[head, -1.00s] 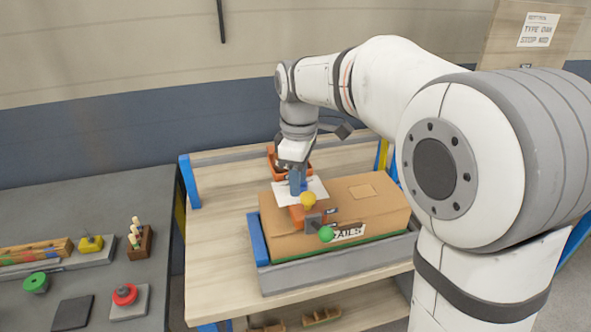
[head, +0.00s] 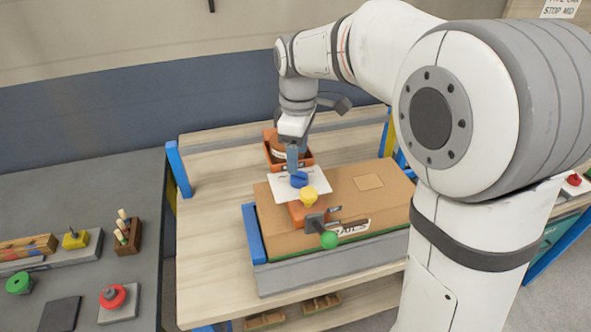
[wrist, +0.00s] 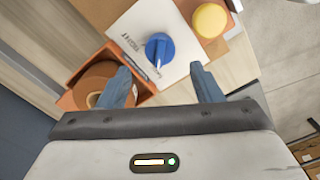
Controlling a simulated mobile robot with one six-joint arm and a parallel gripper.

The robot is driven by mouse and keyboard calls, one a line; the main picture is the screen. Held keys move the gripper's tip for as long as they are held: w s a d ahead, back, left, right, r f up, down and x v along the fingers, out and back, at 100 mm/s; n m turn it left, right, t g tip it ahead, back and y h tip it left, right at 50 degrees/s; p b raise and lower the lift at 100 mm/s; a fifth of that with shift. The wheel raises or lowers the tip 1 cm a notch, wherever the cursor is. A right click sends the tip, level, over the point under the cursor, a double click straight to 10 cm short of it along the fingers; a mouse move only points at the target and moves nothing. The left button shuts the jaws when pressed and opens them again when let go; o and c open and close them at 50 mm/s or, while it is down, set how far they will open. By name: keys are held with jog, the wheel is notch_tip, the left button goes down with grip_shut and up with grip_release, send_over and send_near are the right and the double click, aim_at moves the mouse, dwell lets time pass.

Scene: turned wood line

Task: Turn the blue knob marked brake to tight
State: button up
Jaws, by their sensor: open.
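The blue knob (head: 299,180) stands on a white plate (head: 318,187) on top of the cardboard box. In the wrist view the blue knob (wrist: 158,48) lies just beyond and between my fingertips, with a pale pointer line on it. Dark lettering is printed on the plate beside it, too small to read surely. My gripper (wrist: 163,76) is open and empty, its two blue-grey fingers apart and not visibly touching the knob. In the head view my gripper (head: 292,160) is right above and behind the knob, partly seen edge-on.
A yellow knob (head: 308,196) and a green ball-ended lever (head: 329,239) sit close in front of the blue knob. An orange bin (head: 270,152) with a brown roll stands behind. The cardboard box (head: 385,195) rests in a grey tray. Bench space left of the tray is clear.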

aim_at(299, 178)
jog(key=shift+f, duration=2.8)
jog(key=shift+c, duration=0.6)
